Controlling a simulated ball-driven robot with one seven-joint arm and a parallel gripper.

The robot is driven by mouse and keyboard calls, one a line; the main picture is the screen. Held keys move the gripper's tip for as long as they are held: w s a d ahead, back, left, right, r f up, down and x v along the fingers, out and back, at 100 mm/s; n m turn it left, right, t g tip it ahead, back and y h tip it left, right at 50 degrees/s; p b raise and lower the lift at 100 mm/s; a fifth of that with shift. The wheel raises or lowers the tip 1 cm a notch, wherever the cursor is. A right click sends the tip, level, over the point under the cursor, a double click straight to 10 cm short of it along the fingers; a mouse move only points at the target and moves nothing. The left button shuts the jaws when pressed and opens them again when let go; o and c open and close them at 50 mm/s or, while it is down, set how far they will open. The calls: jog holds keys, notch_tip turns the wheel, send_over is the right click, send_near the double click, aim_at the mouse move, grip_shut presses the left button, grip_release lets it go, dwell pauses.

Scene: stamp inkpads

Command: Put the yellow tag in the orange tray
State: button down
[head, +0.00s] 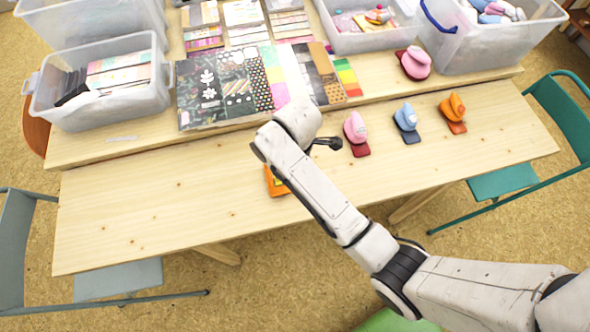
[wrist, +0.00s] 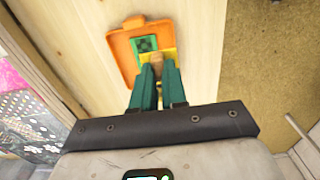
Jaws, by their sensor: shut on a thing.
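The orange tray (wrist: 121,48) lies on the wooden table in the wrist view, with a dark green patterned pad (wrist: 146,43) in it. In the head view the orange tray (head: 270,181) is mostly hidden behind my arm. My gripper (wrist: 158,72) has its two green fingers closed on a tan, knob-like piece at the yellow tag (wrist: 170,54). The yellow shows just beyond the fingertips, over the near part of the tray. I cannot tell whether the tag touches the tray. The fingers are hidden in the head view.
A pink puncher (head: 355,130), a blue one (head: 406,118) and an orange one (head: 454,108) stand to the right on the table (head: 140,205). Patterned papers (head: 222,92) and clear bins (head: 135,105) lie behind. The table's left part is clear.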

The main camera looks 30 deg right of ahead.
jog(key=shift+w+a+f, duration=0.15)
jog(key=shift+w+f, duration=0.1)
jog(key=shift+f, duration=0.05)
jog(key=shift+f+p, duration=0.35)
jog(key=shift+f, duration=1.25)
jog(key=shift+f, duration=0.4)
jog(key=shift+f, duration=0.1)
jog(key=c, duration=1.2)
grip_release()
jog(key=shift+o, duration=0.2)
